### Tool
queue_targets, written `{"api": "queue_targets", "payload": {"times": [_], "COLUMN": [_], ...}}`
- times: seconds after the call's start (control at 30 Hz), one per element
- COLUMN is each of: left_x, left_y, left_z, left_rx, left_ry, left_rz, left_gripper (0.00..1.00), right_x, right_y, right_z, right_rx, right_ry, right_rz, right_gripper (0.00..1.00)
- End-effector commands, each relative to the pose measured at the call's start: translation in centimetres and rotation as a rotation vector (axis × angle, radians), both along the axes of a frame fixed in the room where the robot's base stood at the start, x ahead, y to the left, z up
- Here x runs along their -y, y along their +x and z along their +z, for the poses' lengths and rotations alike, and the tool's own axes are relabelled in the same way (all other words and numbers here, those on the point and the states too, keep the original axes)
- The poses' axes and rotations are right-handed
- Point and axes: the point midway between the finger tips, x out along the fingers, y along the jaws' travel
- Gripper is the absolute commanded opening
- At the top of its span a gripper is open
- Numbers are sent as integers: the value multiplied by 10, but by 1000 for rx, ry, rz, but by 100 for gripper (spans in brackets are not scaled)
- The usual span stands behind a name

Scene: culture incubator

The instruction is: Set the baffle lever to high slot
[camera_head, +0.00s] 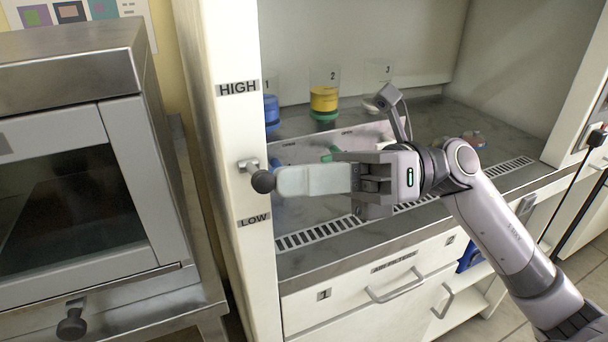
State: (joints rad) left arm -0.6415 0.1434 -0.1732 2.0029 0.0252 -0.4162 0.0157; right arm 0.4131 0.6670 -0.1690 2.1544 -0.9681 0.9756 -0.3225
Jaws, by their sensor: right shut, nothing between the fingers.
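The baffle lever (262,181) is a short metal bracket with a dark round knob on the white front post of the hood. It sits between the HIGH label (238,88) above and the LOW label (254,220) below, nearer to LOW. My right gripper (280,181) comes in from the right, with its pale fingers shut and nothing between them. Its fingertips are right beside the knob; I cannot tell whether they touch it. My left gripper is not in view.
Behind my gripper, the hood (462,112) holds containers with blue (271,108) and yellow (324,98) contents. A steel-framed incubator (75,190) stands close on the left. Drawers with handles (395,290) are below the hood's worktop.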

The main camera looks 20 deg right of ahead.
Motion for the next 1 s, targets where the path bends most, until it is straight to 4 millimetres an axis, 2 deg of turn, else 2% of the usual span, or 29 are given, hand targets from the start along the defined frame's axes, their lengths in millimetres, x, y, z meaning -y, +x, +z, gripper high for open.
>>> {"api": "queue_targets", "payload": {"times": [1.0], "left_x": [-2], "left_y": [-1], "left_z": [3], "left_rx": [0], "left_ry": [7], "left_rz": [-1], "left_gripper": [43], "right_x": [0], "right_y": [0], "right_z": [3], "right_rx": [-48], "right_ry": [-3], "right_rz": [2], "right_gripper": [0]}}
